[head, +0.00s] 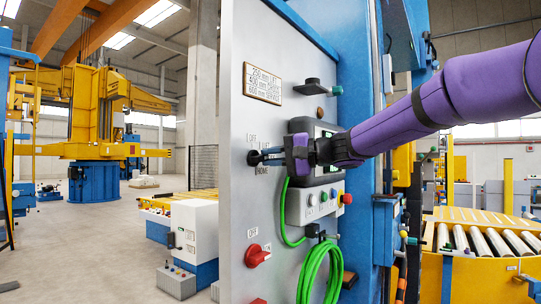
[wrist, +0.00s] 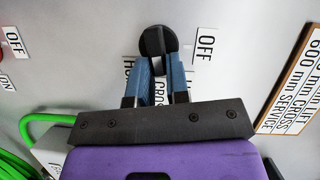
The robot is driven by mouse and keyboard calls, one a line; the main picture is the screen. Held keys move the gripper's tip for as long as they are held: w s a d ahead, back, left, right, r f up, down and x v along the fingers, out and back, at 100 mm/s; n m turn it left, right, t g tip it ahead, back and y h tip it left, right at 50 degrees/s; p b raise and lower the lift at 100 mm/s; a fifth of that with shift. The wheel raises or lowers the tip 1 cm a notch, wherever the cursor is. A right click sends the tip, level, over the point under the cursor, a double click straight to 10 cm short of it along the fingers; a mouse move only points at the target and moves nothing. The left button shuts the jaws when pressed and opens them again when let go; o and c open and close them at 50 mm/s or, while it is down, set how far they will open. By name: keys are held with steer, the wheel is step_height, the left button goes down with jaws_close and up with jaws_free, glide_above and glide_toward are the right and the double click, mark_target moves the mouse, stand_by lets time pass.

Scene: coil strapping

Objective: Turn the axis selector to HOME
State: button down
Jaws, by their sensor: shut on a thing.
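The axis selector is a black round knob (head: 253,158) on the grey panel (head: 245,205) in the head view. It also shows top centre in the wrist view (wrist: 153,41). An OFF label (head: 252,136) sits above it and a HOME label (head: 262,170) just below it in the head view. My gripper (head: 264,157) reaches in from the right and is shut on the knob. In the wrist view its blue fingers (wrist: 160,70) meet at the knob's lower part. They partly hide a CROSS label between them and a label starting HO. I cannot tell which position the knob points to.
A red rotary switch (head: 257,255) is lower on the panel. A button box (head: 315,200) and a coiled green cable (head: 319,270) are right of and below my gripper. A small black lever (head: 314,87) and a sign plate (head: 263,83) are above.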

steer(key=m+t+y, duration=0.1)
steer(key=m, duration=0.3)
steer(key=f+m+t+y, duration=0.1)
steer(key=m, duration=0.2)
steer(key=f+m+t, duration=0.1)
steer(key=m, duration=0.3)
steer(key=shift+s+a+m+y, duration=0.1)
steer(key=shift+s+m+y, duration=0.1)
steer(key=shift+m+y, duration=0.15)
steer(key=shift+f+m, duration=0.1)
steer(key=shift+m, duration=0.15)
steer(key=c, duration=1.1)
jaws_free()
steer(key=v, duration=1)
steer(key=shift+d+f, duration=0.25)
steer(key=shift+d, duration=0.05)
steer(key=shift+s, duration=0.15)
